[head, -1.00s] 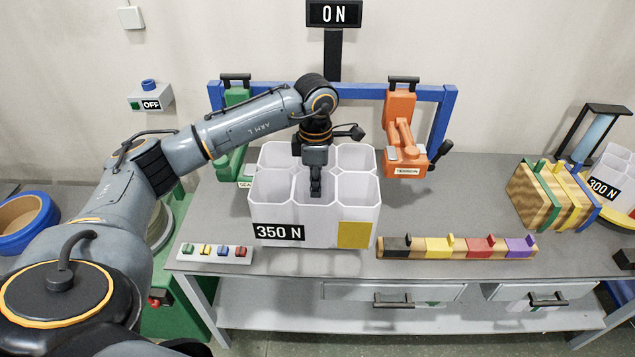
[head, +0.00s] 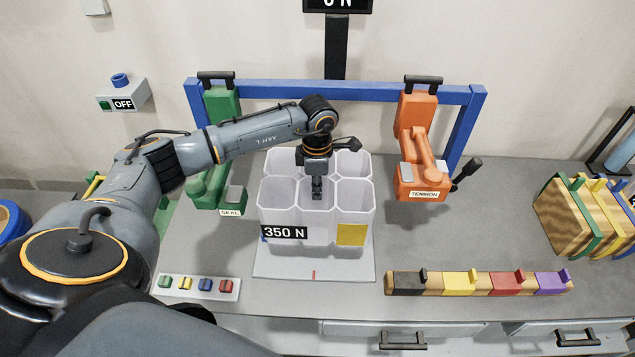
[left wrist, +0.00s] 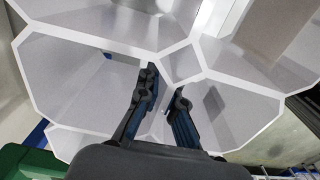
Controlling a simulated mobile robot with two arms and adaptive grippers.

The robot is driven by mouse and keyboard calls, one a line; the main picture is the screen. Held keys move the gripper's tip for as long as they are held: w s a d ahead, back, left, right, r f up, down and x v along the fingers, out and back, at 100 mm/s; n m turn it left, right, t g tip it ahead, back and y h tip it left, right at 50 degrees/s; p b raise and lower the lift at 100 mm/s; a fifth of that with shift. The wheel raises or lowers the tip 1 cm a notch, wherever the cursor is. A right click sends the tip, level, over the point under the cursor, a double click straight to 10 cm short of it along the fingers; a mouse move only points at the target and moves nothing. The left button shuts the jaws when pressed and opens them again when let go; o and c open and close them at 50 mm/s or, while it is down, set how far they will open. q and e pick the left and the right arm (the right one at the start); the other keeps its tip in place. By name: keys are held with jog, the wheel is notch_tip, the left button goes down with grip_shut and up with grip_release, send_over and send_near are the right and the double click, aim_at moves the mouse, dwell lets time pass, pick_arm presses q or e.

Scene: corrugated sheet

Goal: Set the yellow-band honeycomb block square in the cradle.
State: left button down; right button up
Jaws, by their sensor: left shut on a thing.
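The white honeycomb block (head: 317,228) has several open cells, a "350 N" label and a yellow patch (head: 351,235) on its front. It appears upright, over a pale grey plate (head: 314,267) with a red mark at its front edge. A small blue piece shows at the block's lower left. I take the plate to be part of the cradle; the block hides the rest. I cannot tell whether the block touches it. My left gripper (head: 317,190) points down, shut on an inner cell wall. The left wrist view shows its fingers (left wrist: 163,105) around that wall. My right gripper is out of view.
A green SEAL unit (head: 222,150) and an orange TENSION unit (head: 422,150) flank the block under a blue frame (head: 370,90). A row of coloured blocks (head: 480,283) lies front right, a button strip (head: 198,287) front left. Wooden boards (head: 570,220) stand far right.

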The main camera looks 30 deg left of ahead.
pick_arm(q)
jog(key=shift+r, duration=0.1)
jog(key=shift+f+b, duration=0.8)
jog(key=shift+b, duration=0.15)
notch_tip(320, 180, down, 10)
jog(key=b, duration=0.8)
jog(key=shift+b, duration=0.35)
dwell(0.4)
